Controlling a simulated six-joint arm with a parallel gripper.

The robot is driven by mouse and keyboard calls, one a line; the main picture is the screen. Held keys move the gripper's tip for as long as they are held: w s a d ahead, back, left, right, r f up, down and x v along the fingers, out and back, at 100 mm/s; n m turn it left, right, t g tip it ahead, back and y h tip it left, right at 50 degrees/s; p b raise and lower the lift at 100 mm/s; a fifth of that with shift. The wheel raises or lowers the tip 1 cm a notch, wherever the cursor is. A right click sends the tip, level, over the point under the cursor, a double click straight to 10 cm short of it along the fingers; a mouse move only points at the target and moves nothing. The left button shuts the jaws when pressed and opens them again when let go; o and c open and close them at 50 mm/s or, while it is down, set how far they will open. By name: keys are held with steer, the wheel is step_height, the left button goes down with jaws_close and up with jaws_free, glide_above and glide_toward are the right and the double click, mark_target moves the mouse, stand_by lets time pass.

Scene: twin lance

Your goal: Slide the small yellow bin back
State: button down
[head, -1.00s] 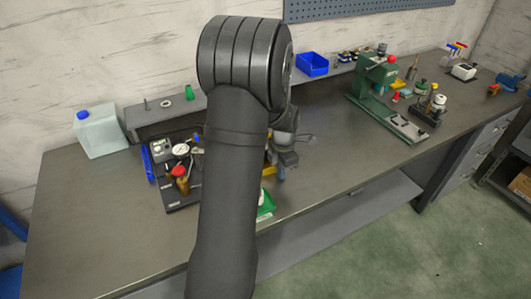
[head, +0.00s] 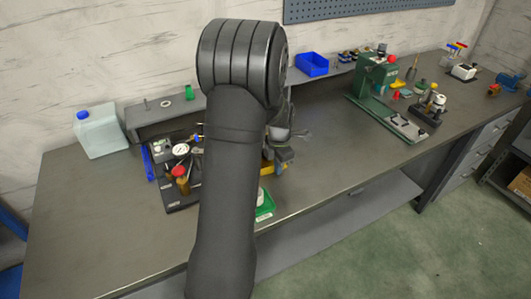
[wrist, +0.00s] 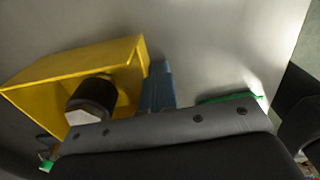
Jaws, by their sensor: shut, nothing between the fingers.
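The small yellow bin (head: 267,168) shows only in part in the head view, as yellow edges beside and behind my arm. In the wrist view the yellow bin (wrist: 115,58) is at the left, with a black round part (wrist: 92,96) in front of or inside it. My gripper (head: 280,170) is low over the bench at the bin. Its bluish fingers (wrist: 158,85) are shut and empty, close beside the bin's right end in the wrist view. I cannot tell whether they touch it.
A green tray (head: 266,207) lies near the bench's front edge. A dark fixture with a gauge (head: 181,151) stands left of my arm. A raised grey shelf (head: 160,127) runs behind. A green press (head: 374,78) stands at the right. The bench between tray and press is clear.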

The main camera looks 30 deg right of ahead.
steer(key=shift+w, duration=0.95)
steer(key=shift+w, duration=0.1)
steer(key=shift+w+a, duration=0.1)
steer(key=shift+w, duration=0.8)
steer(key=shift+w, duration=0.1)
steer(key=shift+w, duration=0.9)
steer(key=shift+w, duration=1)
steer(key=shift+w, duration=0.2)
steer(key=shift+w+a, duration=0.1)
steer(key=shift+w, duration=0.7)
